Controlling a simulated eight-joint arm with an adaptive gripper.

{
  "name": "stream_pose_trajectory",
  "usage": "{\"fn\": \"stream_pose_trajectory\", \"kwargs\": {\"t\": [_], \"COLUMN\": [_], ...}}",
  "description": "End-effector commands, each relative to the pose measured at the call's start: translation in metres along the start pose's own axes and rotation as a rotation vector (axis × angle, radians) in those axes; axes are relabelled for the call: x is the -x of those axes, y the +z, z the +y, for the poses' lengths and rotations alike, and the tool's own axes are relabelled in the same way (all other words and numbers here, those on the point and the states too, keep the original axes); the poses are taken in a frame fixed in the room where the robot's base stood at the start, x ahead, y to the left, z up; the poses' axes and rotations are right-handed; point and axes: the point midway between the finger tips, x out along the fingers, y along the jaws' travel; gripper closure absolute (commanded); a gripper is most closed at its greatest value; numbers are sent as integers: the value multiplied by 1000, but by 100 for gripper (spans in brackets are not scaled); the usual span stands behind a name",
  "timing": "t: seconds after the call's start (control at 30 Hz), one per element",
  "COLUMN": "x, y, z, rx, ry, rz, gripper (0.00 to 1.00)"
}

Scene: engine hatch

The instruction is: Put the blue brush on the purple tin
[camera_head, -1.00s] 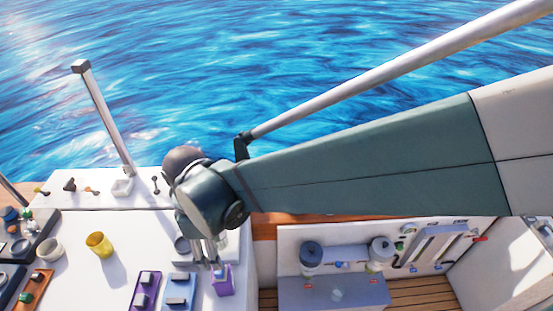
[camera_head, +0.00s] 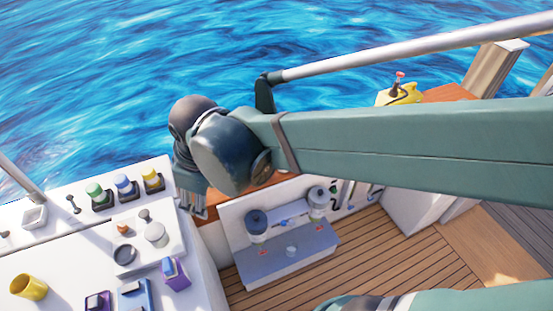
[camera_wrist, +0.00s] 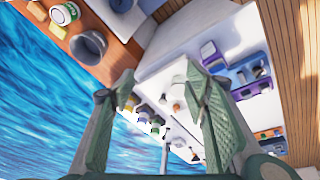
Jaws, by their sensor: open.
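A purple upright box (camera_head: 174,277), which may be the purple tin, stands near the right edge of the white counter in the head view. Something blue shows at its top; I cannot tell whether it is inside. A small blue item (camera_head: 288,222) lies between two pots on the lower unit; it may be the blue brush, but it is too small to be sure. My gripper (camera_head: 196,212) hangs beside the counter's right edge, up and right of the purple box. In the wrist view my gripper (camera_wrist: 158,82) is open, with nothing between its fingers.
The white counter (camera_head: 67,262) holds a yellow cup (camera_head: 28,287), a blue tray (camera_head: 135,293) and several small jars. Right of it stands a low grey-blue bench (camera_head: 285,258) with two lidded pots. Wooden deck (camera_head: 370,255) is open further right. Sea lies beyond.

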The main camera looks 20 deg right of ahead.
Motion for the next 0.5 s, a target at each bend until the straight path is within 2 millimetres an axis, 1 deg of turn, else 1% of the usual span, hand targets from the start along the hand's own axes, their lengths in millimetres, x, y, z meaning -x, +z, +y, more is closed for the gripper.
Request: {"fn": "stream_pose_trajectory", "kwargs": {"t": [0.03, 0.2, 0.5], "x": [5, 21, 46], "y": [10, 36, 87], "z": [9, 36, 75], "rx": [-48, -203, -473], "ry": [14, 61, 145], "rz": [12, 61, 153], "gripper": [54, 54, 54]}}
